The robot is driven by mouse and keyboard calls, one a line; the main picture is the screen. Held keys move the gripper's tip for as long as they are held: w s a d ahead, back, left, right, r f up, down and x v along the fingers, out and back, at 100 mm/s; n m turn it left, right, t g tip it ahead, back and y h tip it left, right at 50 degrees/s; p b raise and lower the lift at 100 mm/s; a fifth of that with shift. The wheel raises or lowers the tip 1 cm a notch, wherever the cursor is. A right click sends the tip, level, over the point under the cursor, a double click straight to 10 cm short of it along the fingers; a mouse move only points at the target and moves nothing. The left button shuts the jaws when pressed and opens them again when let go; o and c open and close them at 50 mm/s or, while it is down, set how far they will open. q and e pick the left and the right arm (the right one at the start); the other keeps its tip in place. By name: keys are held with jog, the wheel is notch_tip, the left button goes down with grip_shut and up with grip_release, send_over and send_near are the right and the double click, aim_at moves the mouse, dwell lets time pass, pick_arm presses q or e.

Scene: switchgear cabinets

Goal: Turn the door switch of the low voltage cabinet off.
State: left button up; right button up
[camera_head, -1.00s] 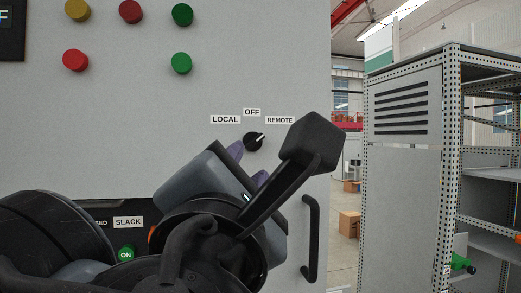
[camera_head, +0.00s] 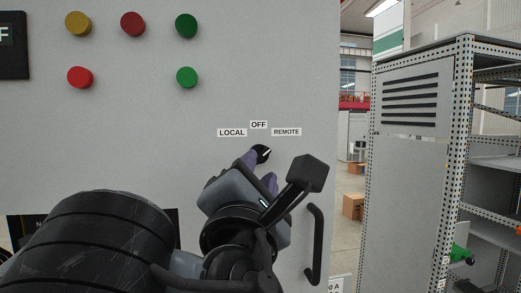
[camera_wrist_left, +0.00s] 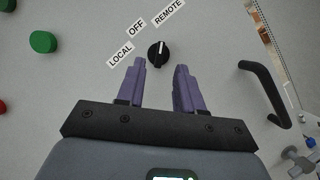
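The door switch (camera_head: 262,154) is a small black rotary knob with a white pointer line on the grey cabinet door (camera_head: 120,130). Labels LOCAL, OFF and REMOTE sit above it, and in the head view the pointer leans right, toward REMOTE. The knob also shows in the left wrist view (camera_wrist_left: 158,53). My left gripper (camera_head: 262,172) has purple fingers, spread apart and empty. In the left wrist view its fingertips (camera_wrist_left: 162,68) are just short of the knob, which lies between their lines. Whether they reach around it in depth is hard to tell. My right gripper is not in view.
A black door handle (camera_head: 315,245) stands out to the right of the switch. Coloured round buttons and lamps, such as a green one (camera_head: 187,77), are at the upper left. A perforated metal rack (camera_head: 410,150) stands at the right.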

aim_at(261, 158)
pick_arm(q)
jog(key=shift+p+x, duration=0.65)
jog(key=shift+x, duration=1.5)
grip_shut()
